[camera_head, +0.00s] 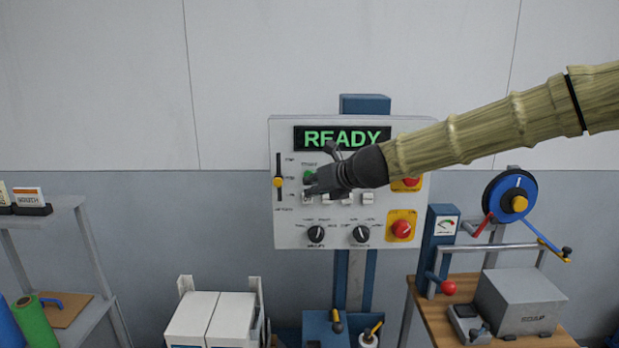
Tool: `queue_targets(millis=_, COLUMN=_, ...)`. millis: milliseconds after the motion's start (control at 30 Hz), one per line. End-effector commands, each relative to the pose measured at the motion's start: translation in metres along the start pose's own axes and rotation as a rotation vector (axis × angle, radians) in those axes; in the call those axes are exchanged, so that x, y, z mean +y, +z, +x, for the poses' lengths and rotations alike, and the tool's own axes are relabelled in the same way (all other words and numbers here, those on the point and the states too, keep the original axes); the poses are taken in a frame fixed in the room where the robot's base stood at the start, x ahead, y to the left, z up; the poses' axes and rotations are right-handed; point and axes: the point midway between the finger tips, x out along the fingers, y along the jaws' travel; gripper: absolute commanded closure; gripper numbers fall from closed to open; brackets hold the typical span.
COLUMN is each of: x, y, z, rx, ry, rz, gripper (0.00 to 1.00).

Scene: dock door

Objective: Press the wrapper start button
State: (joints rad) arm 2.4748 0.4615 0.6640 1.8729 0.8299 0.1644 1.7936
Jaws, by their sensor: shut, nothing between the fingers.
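A light grey control panel (283,230) stands on a blue post against the wall. Its display (299,136) reads READY in green. A green button (310,171) shows on the panel's upper left, just left of my gripper and partly covered by it; its label is too small to read surely. My gripper (312,190) is shut and empty, in front of the panel's middle left. I cannot tell whether it touches the panel. My arm comes in from the right and hides part of the panel's upper right.
Two red buttons on yellow plates, the lower one (401,229) clear, sit on the panel's right. Two black knobs (316,234) are below, and a yellow slider (278,182) is at left. A bench (463,318) with a strapping reel stands right; a shelf (58,203) stands left.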

Motion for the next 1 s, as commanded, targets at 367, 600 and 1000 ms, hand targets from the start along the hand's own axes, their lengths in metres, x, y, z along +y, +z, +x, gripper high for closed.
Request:
queue_targets(millis=367, x=-0.003, y=0.0044, z=0.0053, rx=0.0, ry=0.0, rz=-0.001, gripper=1.0)
queue_targets(millis=600, x=-0.003, y=0.0043, z=0.0054, rx=0.0, ry=0.0, rz=0.0, gripper=1.0)
queue_targets(millis=1000, x=-0.0044, y=0.0058, z=0.0075, rx=0.0, ry=0.0, rz=0.0, gripper=1.0)
